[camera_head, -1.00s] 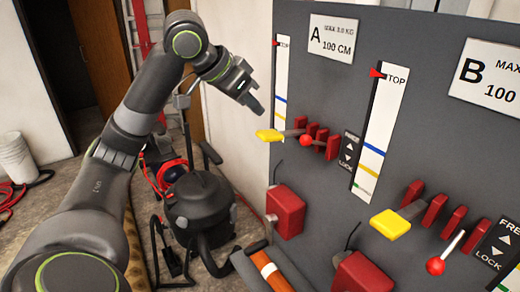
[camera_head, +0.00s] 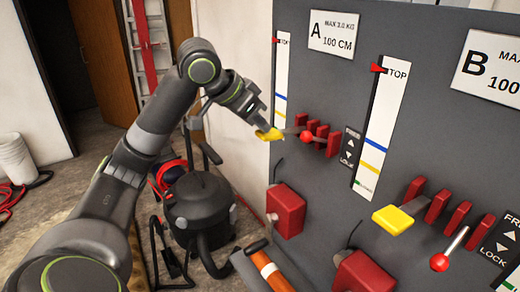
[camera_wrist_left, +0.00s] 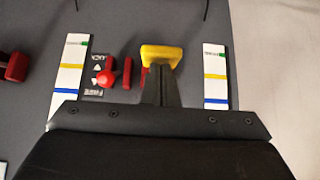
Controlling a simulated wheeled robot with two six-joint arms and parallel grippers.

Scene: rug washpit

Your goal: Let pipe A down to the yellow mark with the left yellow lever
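The left yellow lever (camera_head: 270,135) sticks out from the grey panel below the A label plate (camera_head: 333,34). My left gripper (camera_head: 264,126) has its fingertips at the lever's yellow end and overlaps it. In the left wrist view the fingers (camera_wrist_left: 161,88) look closed together, with the wider yellow end (camera_wrist_left: 162,55) just beyond them; whether they touch it is unclear. The A scale (camera_head: 282,70) has its red pointer (camera_head: 283,42) at TOP, above the blue and yellow marks. Pipe A cannot be made out.
A red-knobbed lever (camera_head: 306,136) and red blocks stand close right of the yellow lever. A second scale (camera_head: 381,125) and yellow lever (camera_head: 393,220) belong to the B side. Red boxes (camera_head: 287,211) jut out below. A black vacuum (camera_head: 200,210) stands on the floor.

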